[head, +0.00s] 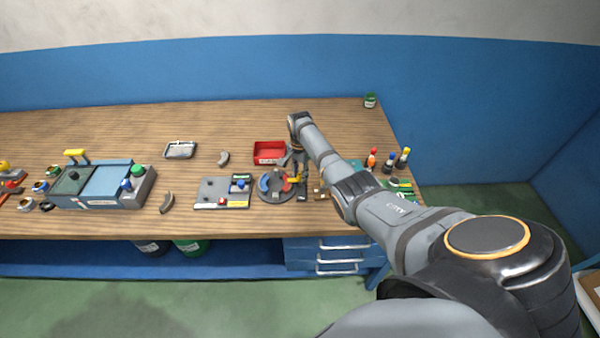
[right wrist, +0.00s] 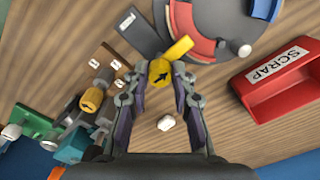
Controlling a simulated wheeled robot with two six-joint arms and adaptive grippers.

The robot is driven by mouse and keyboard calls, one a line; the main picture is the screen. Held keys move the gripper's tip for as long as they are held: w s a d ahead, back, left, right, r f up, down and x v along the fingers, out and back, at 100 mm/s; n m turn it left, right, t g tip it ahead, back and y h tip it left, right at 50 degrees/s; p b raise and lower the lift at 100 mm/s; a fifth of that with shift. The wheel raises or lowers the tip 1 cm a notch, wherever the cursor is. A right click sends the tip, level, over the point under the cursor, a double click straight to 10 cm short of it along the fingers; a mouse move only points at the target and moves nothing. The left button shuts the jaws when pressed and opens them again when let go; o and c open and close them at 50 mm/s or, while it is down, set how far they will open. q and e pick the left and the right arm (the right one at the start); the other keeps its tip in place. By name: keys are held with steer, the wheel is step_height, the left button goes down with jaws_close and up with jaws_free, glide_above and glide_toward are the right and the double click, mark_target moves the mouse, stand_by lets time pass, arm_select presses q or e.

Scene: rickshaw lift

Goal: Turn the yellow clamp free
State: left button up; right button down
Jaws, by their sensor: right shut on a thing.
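The yellow clamp (right wrist: 160,72), a knob with a black arrow and a yellow bar beside it, sits at the edge of the round fixture (right wrist: 215,14) in the right wrist view. My right gripper (right wrist: 161,78) is shut on the knob, one finger on each side. In the head view, the round fixture (head: 265,196) with red and blue curved pieces is on the bench, and my right gripper (head: 297,172) reaches down at its right edge, partly hiding the clamp. My left gripper is not in view.
A red SCRAP bin (right wrist: 290,78) lies close to the fixture. A second yellow knob (right wrist: 92,100) with an arrow and a small white piece (right wrist: 166,122) are nearby. A grey panel (head: 215,193) stands left of the fixture. Several small bottles stand at the bench's right end.

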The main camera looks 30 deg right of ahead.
steer(key=n+p, duration=0.1)
steer(key=n, duration=0.2)
steer(key=shift+r, duration=0.1)
steer(key=n+p, duration=0.1)
steer(key=n, duration=0.8)
steer(key=shift+d+n, duration=0.1)
steer(key=shift+n, duration=0.2)
steer(key=n, duration=0.4)
steer(key=shift+n+p, duration=0.3)
steer(key=c, duration=1.1)
jaws_free()
